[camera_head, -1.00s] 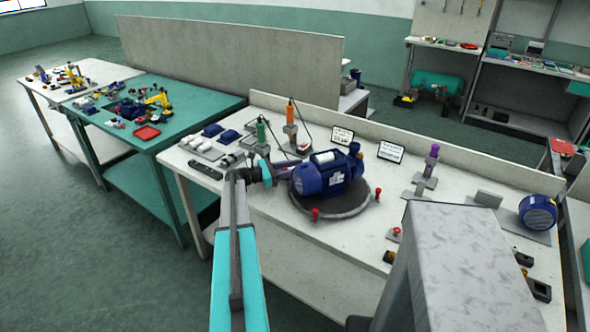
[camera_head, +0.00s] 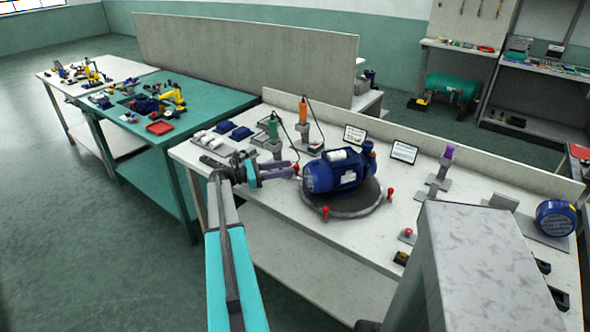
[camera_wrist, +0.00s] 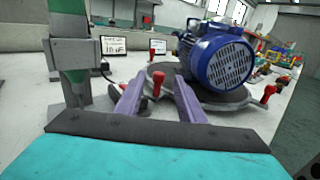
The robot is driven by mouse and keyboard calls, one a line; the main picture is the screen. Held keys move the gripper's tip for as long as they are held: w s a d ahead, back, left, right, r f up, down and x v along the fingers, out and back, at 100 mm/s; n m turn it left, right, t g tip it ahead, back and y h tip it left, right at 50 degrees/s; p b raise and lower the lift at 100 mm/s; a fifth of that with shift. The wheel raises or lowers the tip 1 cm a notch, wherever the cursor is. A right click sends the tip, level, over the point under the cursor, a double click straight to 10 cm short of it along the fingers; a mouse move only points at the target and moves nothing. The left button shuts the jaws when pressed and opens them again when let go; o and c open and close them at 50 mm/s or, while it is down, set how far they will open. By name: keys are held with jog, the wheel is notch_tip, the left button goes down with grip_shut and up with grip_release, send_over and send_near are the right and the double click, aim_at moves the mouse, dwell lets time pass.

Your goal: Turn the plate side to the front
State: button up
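The blue pump (camera_head: 337,174) lies on a round dark turntable (camera_head: 352,207) on the pale bench. A white label (camera_head: 348,178) shows on its side facing the head camera. Its grilled round end (camera_wrist: 222,64) faces the wrist camera. Red knobs stand at the turntable's rim, one at the front (camera_head: 325,211) and one at the right (camera_head: 390,193). My gripper (camera_head: 296,169) is at the turntable's left edge. In the wrist view its two purple fingers are apart, with a red knob (camera_wrist: 158,83) seen between their tips. I cannot tell whether they touch it.
A green-handled tool (camera_head: 273,130) and an orange-handled tool (camera_head: 303,112) stand on mounts behind my gripper. Two small signs (camera_head: 404,151) stand at the back. A purple-topped post (camera_head: 447,154) and another blue motor part (camera_head: 555,217) are at the right.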

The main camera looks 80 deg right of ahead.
jog(key=shift+v, duration=2.1)
